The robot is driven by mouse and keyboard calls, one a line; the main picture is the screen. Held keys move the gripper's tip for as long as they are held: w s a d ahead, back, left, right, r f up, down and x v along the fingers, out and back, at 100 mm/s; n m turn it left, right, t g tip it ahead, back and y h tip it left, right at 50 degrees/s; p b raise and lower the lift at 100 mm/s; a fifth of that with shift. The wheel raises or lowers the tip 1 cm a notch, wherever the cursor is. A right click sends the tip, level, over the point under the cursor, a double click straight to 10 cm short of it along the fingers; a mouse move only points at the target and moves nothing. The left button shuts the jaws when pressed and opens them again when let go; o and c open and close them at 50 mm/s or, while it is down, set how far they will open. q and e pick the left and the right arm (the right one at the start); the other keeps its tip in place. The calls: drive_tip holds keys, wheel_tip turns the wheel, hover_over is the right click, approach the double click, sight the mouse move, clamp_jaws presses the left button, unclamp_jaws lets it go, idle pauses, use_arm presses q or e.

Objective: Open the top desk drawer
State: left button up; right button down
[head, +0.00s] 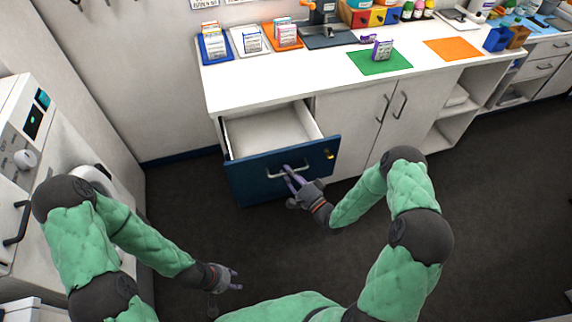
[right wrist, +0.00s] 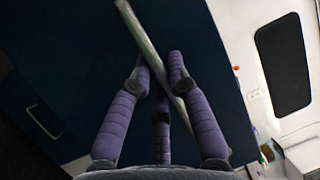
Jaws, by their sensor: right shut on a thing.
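The top desk drawer (head: 270,133) has a dark blue front (head: 255,181) and stands pulled well out of the white desk (head: 240,85). Its pale inside looks empty. My right gripper (head: 291,178) is at the drawer front, shut on its metal bar handle (head: 273,174). In the right wrist view the purple fingers (right wrist: 160,85) close around the handle bar (right wrist: 140,30), which runs diagonally across the dark blue front. My left gripper (head: 234,280) hangs low over the floor, away from the desk, its fingers apart and empty.
The desk top holds small coloured trays with cards (head: 215,46), a green mat (head: 380,61) and an orange mat (head: 452,49). Closed cupboard doors (head: 360,120) are right of the drawer. A white machine (head: 30,130) stands at the left. The dark floor (head: 490,200) is clear.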

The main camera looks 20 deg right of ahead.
drive_tip(key=shift+s, duration=1.85)
drive_tip(key=shift+f, duration=0.1)
drive_tip(key=c, duration=1.4)
unclamp_jaws()
drive_tip(key=shift+d, duration=0.1)
drive_tip(key=v, duration=1.2)
